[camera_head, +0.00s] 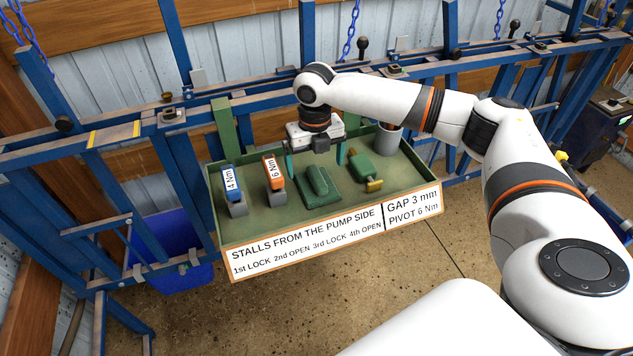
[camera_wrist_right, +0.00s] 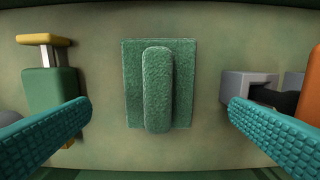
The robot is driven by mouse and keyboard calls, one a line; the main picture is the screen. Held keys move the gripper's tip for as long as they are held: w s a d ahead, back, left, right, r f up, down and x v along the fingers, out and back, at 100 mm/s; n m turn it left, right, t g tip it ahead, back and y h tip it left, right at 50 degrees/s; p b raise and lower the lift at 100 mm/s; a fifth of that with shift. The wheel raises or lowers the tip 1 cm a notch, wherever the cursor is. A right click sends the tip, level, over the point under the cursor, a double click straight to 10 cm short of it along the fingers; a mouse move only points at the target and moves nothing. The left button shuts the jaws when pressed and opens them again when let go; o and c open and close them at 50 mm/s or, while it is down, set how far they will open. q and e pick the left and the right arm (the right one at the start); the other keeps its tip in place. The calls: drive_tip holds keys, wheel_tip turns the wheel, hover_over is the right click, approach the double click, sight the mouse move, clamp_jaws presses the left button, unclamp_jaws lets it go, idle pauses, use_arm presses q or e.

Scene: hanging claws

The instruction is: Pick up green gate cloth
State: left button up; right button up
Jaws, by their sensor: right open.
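The green cloth (camera_head: 317,185) lies on the floor of the green tray (camera_head: 228,226): a flat square with a raised rounded ridge along its middle. In the right wrist view the cloth (camera_wrist_right: 158,88) is centred between my fingers, with its ridge running up and down the picture. My right gripper (camera_head: 315,160) is over the tray, pointing down. Its teal fingers (camera_wrist_right: 160,125) are wide open on either side of the cloth, empty and apart from it. My left gripper is not in view.
A blue 4 Nm tool (camera_head: 231,180) and an orange 6 Nm tool (camera_head: 273,175) stand left of the cloth. A green block with a yellow handle (camera_head: 362,168) lies to its right, near a grey cup (camera_head: 388,141). A lettered sign (camera_head: 335,228) runs along the tray's front.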

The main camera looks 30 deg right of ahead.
sight(316, 174)
wheel_tip(316, 174, down, 4)
drive_tip(key=shift+s+d+r+p, duration=0.1)
drive_tip(key=shift+r+p, duration=0.05)
drive_tip(key=shift+p, duration=0.3)
drive_tip(key=shift+f, duration=0.5)
drive_tip(key=shift+c, duration=1.1)
drive_tip(key=c, duration=0.8)
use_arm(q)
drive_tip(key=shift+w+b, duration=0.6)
use_arm(e)
wheel_tip(316, 174, up, 10)
drive_tip(key=shift+r, duration=0.1)
